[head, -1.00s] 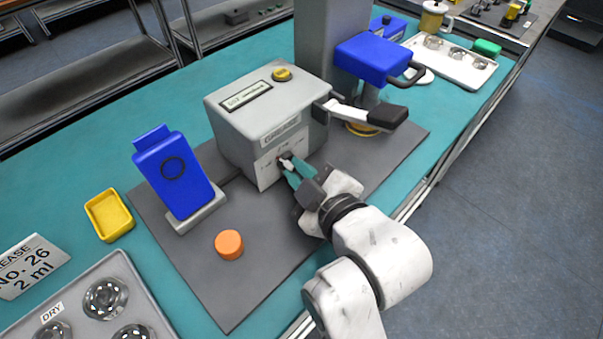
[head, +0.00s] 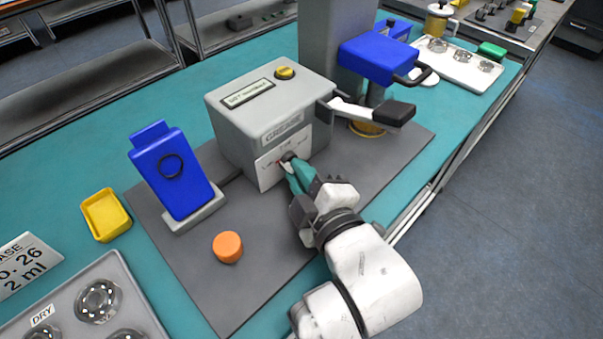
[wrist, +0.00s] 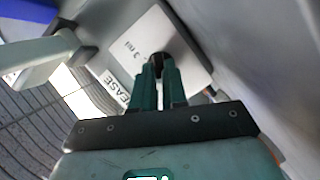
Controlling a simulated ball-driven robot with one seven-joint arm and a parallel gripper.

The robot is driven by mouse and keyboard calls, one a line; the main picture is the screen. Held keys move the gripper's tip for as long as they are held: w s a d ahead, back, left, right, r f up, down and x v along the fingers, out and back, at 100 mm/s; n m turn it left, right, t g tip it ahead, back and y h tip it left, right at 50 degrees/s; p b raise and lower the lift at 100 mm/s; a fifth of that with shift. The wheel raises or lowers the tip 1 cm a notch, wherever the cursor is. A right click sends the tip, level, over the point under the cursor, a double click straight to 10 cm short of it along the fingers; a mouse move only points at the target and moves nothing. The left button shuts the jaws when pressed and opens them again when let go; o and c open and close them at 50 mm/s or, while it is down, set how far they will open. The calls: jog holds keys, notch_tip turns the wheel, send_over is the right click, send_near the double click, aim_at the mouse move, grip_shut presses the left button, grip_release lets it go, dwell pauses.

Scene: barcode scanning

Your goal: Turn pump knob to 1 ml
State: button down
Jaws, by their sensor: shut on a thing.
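The grease pump (head: 262,115) is a grey box on the dark mat, with a white dial plate (head: 270,168) on its front. A small dark knob (head: 288,157) sits on that plate. My gripper (head: 291,163) reaches the front of the pump with its teal fingers shut on the knob. In the wrist view the knob (wrist: 156,62) shows dark between the fingertips, beside a "3 ml" mark on the plate (wrist: 130,48). The fingers hide part of the knob, and I cannot tell which mark it points to.
A blue stand (head: 172,170), an orange cap (head: 228,247) and a yellow tray (head: 105,215) lie to the left. A lever with a black grip (head: 394,113) juts out right of the pump. A sign (head: 28,264) reads "2 ml".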

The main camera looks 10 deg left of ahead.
jog(key=c, duration=1.2)
grip_release()
jog(key=shift+o, duration=0.2)
jog(key=p+v, duration=0.1)
jog(key=v, duration=0.9)
jog(key=shift+s+d, duration=0.25)
jog(key=shift+s, duration=0.1)
